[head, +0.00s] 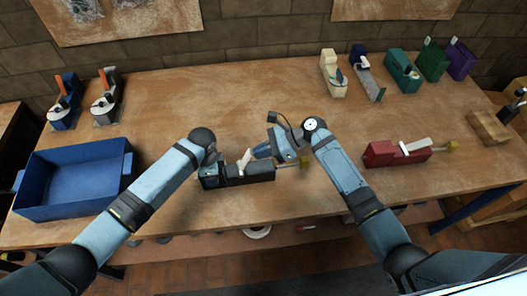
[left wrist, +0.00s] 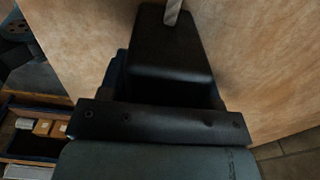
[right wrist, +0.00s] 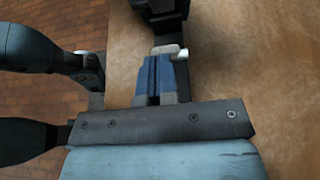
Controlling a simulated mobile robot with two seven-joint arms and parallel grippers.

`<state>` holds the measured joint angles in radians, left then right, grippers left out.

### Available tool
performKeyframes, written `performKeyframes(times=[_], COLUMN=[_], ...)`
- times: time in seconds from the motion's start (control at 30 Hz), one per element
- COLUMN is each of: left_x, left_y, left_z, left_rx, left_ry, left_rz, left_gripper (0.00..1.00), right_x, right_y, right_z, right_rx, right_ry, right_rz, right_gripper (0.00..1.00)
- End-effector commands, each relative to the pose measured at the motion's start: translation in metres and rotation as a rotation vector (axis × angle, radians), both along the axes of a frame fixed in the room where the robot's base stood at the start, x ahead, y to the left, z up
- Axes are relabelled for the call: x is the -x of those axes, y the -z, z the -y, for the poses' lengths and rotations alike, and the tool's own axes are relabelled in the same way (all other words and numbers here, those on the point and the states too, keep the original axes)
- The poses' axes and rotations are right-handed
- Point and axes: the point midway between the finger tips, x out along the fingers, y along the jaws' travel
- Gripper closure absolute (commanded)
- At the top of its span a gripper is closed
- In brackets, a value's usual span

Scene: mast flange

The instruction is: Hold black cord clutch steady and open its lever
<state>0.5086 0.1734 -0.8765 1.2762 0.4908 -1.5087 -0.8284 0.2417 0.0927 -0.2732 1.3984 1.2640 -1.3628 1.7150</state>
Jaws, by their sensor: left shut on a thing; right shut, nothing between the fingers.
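The black cord clutch (head: 262,173) lies on the wooden table, with a cream lever (head: 245,160) standing tilted up from its top. In the left wrist view the black body (left wrist: 172,45) fills the middle and part of the lever (left wrist: 172,10) shows. My left gripper (head: 208,172) is shut on the clutch's left end; its fingertips are mostly hidden. My right gripper (head: 259,152) is shut and empty, just right of the lever. In the right wrist view its blue fingers (right wrist: 155,75) point at the pale lever (right wrist: 170,51); whether they touch I cannot tell.
A red cord clutch (head: 385,153) lies to the right. A blue bin (head: 75,205) stands at the left, with two clamp-like devices (head: 64,100) behind it. Several coloured devices (head: 403,70) stand at the back right. The table's middle back is clear.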

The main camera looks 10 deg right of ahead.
Motion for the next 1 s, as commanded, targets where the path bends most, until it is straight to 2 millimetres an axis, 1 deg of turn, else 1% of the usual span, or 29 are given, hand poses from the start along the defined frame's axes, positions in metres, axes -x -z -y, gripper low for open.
performKeyframes(times=[0.3, 0.4, 0.7, 1.0], left_x=[0.000, 0.000, 0.000, 0.000], left_y=[0.000, 0.000, 0.000, 0.000], left_z=[0.001, 0.001, 0.001, 0.001], left_rx=[0.001, 0.001, 0.001, 0.001], left_ry=[0.001, 0.001, 0.001, 0.001], left_rz=[0.001, 0.001, 0.001, 0.000], left_gripper=[0.79, 0.79, 0.79, 0.79], right_x=[0.000, 0.000, 0.000, 0.000], right_y=[-0.012, -0.014, -0.018, -0.018], right_z=[-0.022, -0.027, -0.037, -0.038], right_rx=[0.204, 0.236, 0.242, 0.242], right_ry=[-0.002, 0.000, 0.002, 0.002], right_rz=[0.004, 0.003, 0.003, 0.003], right_gripper=[1.00, 1.00, 1.00, 1.00])
